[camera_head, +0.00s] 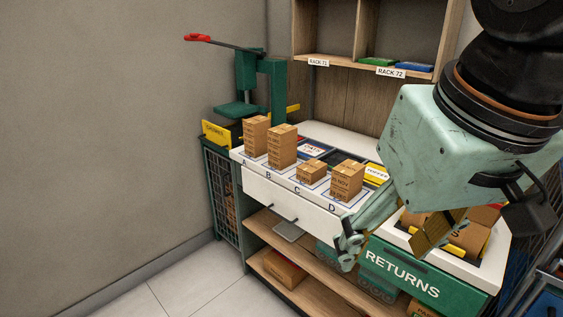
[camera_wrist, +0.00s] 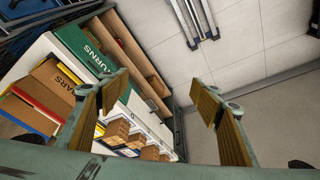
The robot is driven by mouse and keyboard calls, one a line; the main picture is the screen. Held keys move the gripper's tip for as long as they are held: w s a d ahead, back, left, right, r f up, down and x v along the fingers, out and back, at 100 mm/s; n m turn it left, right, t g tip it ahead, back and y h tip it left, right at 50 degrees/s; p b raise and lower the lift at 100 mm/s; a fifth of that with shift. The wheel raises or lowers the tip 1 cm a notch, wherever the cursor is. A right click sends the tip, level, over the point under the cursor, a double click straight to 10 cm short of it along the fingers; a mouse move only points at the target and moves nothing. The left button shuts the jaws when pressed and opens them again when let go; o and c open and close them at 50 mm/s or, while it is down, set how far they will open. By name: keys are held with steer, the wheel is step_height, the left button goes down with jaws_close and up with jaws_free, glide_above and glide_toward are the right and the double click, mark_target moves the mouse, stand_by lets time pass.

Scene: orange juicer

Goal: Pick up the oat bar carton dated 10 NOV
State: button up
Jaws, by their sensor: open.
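Several brown cartons stand in a row on the white counter (camera_head: 262,177) at marks A to D. The carton at D (camera_head: 347,181) has print that seems to include "NOV"; the full date is too small to be sure. The carton at C (camera_head: 311,171) is low. The cartons at B (camera_head: 282,147) and A (camera_head: 255,136) are taller, their print unreadable. My gripper (camera_head: 392,238) is open and empty, in front of the counter and to the right of D, apart from all cartons. In the wrist view my gripper (camera_wrist: 160,98) is open, with the row of cartons (camera_wrist: 117,132) low between its fingers.
A green RETURNS bin (camera_head: 402,269) and a box of bars (camera_head: 470,238) are at the right, close to my gripper. A green press (camera_head: 262,85) stands behind A. Rack shelves (camera_head: 365,66) are above the counter. Floor (camera_head: 180,275) at the left is clear.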

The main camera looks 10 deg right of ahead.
steer(key=w+d+r+m+g+p, duration=0.1)
steer(key=w+r+m+p, duration=0.4)
steer(key=w, duration=1.3)
steer(key=m+g+p, duration=0.3)
steer(key=m+p, duration=0.3)
steer(key=p, duration=0.9)
glide_above(313, 165)
step_height(313, 165, down, 17)
steer(key=shift+r, duration=0.2)
steer(key=shift+f, duration=0.1)
steer(key=shift+f, duration=4.2)
steer(key=shift+f, duration=0.1)
